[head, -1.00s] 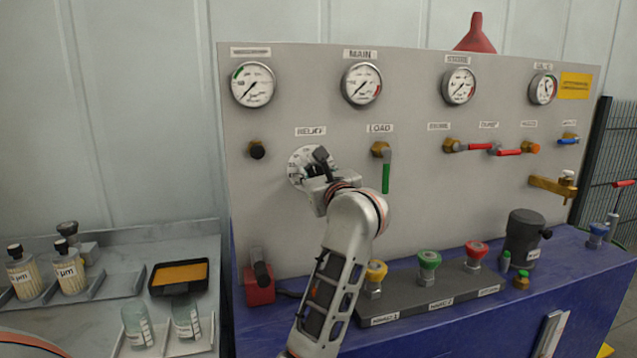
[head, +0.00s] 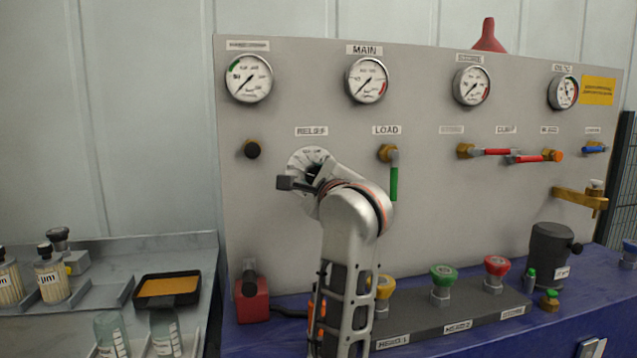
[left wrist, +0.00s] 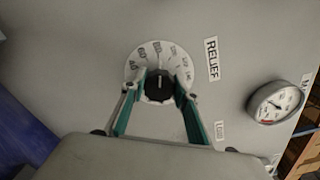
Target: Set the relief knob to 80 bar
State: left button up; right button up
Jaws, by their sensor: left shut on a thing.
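The relief knob (left wrist: 159,86) is black and sits at the centre of a white numbered dial (left wrist: 147,62) under the RELIEF label (head: 311,131). In the left wrist view, the two green-lined fingers of my left gripper (left wrist: 160,93) reach to either side of the knob and are shut on it. A pale line shows on the knob, but I cannot tell its exact reading. In the head view my left gripper (head: 303,184) and wrist cover most of the dial (head: 305,158). My right gripper is not in view.
The LOAD valve with a green handle (head: 394,183) is close to the right of my left wrist. Gauges, including MAIN (head: 367,80), line the panel top. Coloured knobs (head: 444,276) stand below on the bench. A side table (head: 215,290) holds bottles and a tray.

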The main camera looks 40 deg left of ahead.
pick_arm(q)
jog(key=shift+f+n, duration=0.1)
jog(key=shift+n, duration=0.4)
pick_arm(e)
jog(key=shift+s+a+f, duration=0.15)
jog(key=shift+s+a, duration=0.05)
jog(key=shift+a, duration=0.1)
pick_arm(q)
jog(key=shift+b, duration=0.3)
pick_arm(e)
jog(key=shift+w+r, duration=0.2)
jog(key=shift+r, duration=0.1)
pick_arm(q)
jog(key=o, duration=0.9)
jog(key=shift+o, duration=1.1)
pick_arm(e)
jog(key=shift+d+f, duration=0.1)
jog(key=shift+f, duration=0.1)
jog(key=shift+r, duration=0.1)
